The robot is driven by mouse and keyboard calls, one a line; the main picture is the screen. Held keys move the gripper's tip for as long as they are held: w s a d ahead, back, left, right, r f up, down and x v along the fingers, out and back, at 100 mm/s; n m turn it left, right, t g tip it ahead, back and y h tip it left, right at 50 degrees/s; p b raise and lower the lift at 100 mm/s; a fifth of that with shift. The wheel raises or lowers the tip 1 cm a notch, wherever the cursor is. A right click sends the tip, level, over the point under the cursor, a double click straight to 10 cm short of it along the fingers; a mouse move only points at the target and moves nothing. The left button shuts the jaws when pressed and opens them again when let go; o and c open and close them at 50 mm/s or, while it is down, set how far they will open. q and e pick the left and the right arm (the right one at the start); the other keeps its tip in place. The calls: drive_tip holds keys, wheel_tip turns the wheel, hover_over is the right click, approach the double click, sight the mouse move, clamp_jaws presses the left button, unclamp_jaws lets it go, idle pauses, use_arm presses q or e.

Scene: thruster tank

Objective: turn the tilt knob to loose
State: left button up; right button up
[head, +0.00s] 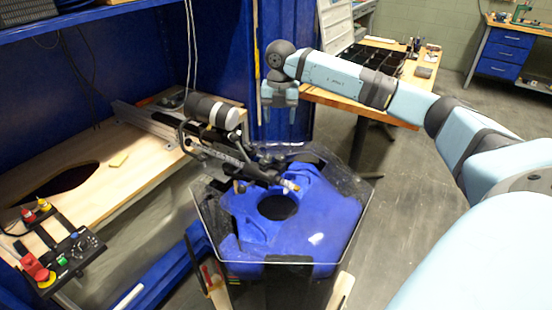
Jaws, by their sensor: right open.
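A black and silver thruster (212,112) is mounted on a rail at the edge of the wooden bench, with its shaft reaching over the tank (262,261). Dark clamp and bracket parts (240,160) sit along the shaft. The tilt knob is too small to tell apart among these parts. My right gripper (280,115) is open and empty, fingers pointing down. It shows above and behind the tank, to the right of the thruster, apart from it. My left gripper is not in view.
A control box (72,248) with red and yellow buttons is at the lower left. A blue shelf crosses the top left. A wooden table (350,101) stands behind my right arm. The floor right of the tank is clear.

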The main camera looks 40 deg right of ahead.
sight(280, 157)
wheel_tip(280, 157, down, 14)
drive_tip(key=shift+d+r+b, duration=0.15)
drive_tip(key=shift+r+b, duration=0.1)
drive_tip(key=shift+b, duration=0.3)
drive_tip(key=c, duration=0.9)
